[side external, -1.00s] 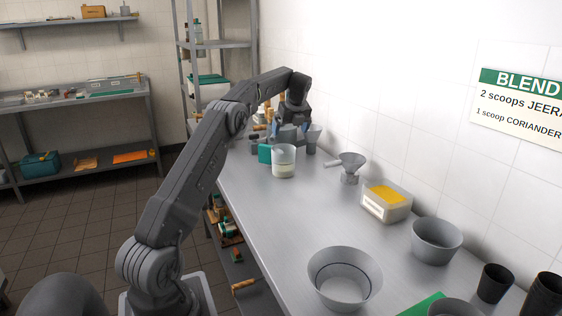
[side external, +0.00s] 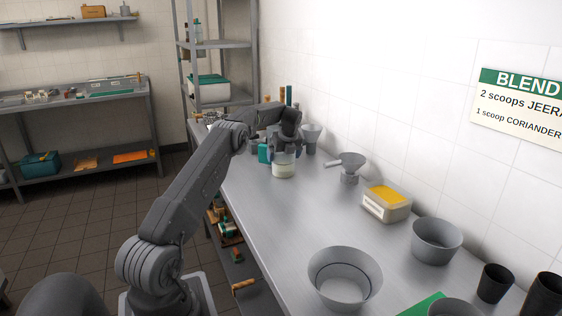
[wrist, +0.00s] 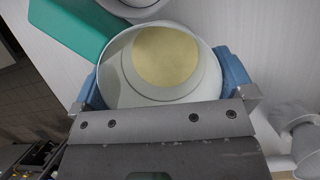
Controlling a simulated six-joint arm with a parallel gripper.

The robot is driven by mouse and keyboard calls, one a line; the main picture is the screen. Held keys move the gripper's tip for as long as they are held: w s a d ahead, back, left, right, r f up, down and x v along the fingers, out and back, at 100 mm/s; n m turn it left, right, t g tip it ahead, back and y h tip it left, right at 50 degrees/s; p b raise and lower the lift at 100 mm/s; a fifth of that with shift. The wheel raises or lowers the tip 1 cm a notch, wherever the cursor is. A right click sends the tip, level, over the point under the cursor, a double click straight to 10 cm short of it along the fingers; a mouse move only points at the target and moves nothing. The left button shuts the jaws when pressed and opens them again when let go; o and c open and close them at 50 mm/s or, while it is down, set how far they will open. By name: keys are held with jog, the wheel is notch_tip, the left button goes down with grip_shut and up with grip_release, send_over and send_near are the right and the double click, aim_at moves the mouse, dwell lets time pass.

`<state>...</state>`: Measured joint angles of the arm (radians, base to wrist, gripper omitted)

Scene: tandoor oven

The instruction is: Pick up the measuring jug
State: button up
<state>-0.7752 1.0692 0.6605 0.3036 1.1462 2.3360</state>
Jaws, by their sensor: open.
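The measuring jug (side external: 284,170) is a pale, translucent round vessel standing upright on the steel counter. In the wrist view the jug (wrist: 202,80) is seen from above through its wide mouth, with a pale yellow disc-like area inside. My gripper (side external: 284,150) is lowered over the jug's upper part. In the wrist view my gripper (wrist: 162,82) is open, with one blue fingertip on each side of the jug. Whether the fingertips touch its wall cannot be told. The near rim is hidden by the gripper body.
A teal block (wrist: 75,28) stands close beside the jug. A grey tapered cup (side external: 311,140) and a funnel (side external: 349,165) are to its right. A tub with yellow contents (side external: 386,203) and metal bowls (side external: 345,280) stand nearer the camera. Counter in front of the jug is clear.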

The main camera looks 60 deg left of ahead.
jog(key=shift+c, duration=0.3)
jog(key=c, duration=0.6)
jog(key=shift+o, duration=0.2)
jog(key=shift+r, duration=0.5)
notch_tip(320, 180, up, 3)
jog(key=shift+a+r, duration=0.1)
jog(key=s+a+r, duration=0.1)
jog(key=s+r, duration=0.1)
jog(key=s, duration=0.1)
jog(key=s+a+r, duration=0.1)
jog(key=s+r, duration=0.1)
jog(key=s, duration=0.2)
jog(key=s+a+r, duration=0.1)
jog(key=s+r, duration=0.1)
jog(key=s, duration=0.2)
jog(key=shift+s+r, duration=0.15)
jog(key=shift+r, duration=0.25)
jog(key=shift+d+r, duration=0.1)
jog(key=shift+r, duration=1.9)
